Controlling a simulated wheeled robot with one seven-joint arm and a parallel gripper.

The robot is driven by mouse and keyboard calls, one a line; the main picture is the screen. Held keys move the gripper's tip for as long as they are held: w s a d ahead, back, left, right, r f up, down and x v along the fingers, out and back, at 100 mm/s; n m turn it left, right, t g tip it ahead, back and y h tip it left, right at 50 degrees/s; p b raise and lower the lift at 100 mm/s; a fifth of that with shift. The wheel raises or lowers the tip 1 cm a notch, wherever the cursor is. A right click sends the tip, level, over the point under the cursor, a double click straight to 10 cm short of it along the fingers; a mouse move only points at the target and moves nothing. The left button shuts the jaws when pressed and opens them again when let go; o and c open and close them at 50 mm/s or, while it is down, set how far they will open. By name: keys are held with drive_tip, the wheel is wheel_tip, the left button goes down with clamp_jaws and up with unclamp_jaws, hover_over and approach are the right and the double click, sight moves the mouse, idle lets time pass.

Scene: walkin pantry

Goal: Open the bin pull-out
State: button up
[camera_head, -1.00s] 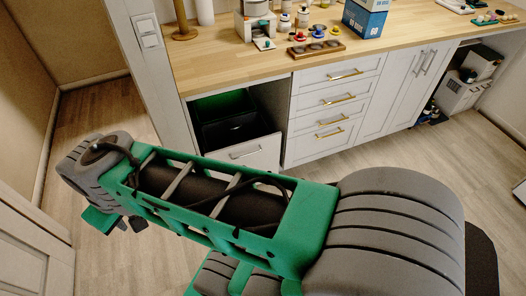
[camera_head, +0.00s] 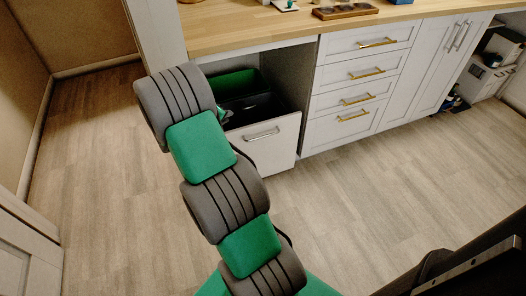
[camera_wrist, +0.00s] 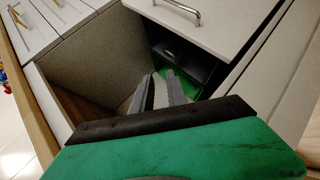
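The bin pull-out's white front (camera_head: 272,147) stands low in the opening left of the drawers. Its silver bar handle (camera_head: 262,133) is bare. Behind it are a green bin (camera_head: 238,84) and a black bin (camera_head: 262,104). In the wrist view the front (camera_wrist: 225,25), its handle (camera_wrist: 182,8), the black bin (camera_wrist: 184,62) and some green show. My gripper (camera_wrist: 162,76) points into the opening beside the front's edge, with its grey fingers close together. Whether they touch anything is unclear. My arm hides most of the gripper in the head view.
White drawers with gold handles (camera_head: 366,72) stand right of the opening, under the wooden worktop (camera_head: 240,35). A wooden tray (camera_head: 345,11) sits on top. A white end panel stands at the left. The wooden floor (camera_head: 370,190) in front is clear.

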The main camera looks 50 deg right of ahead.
drive_tip(key=s+d+f+n+h+b, duration=0.2)
drive_tip(key=s+d+f+n+b, duration=0.3)
drive_tip(key=f, duration=0.6)
drive_tip(key=d+f+n+h+b, duration=0.1)
drive_tip(key=d+f+h+b, duration=0.2)
drive_tip(key=d+f, duration=0.55)
drive_tip(key=shift+t, duration=0.4)
drive_tip(key=d+f+b, duration=0.1)
drive_tip(key=d, duration=0.1)
drive_tip(key=w+d+f, duration=0.1)
drive_tip(key=d+f, duration=0.1)
drive_tip(key=shift+w+d+f+b, duration=0.15)
drive_tip(key=shift+f+b, duration=0.05)
drive_tip(key=shift+b, duration=0.15)
drive_tip(key=shift+c, duration=0.5)
clamp_jaws()
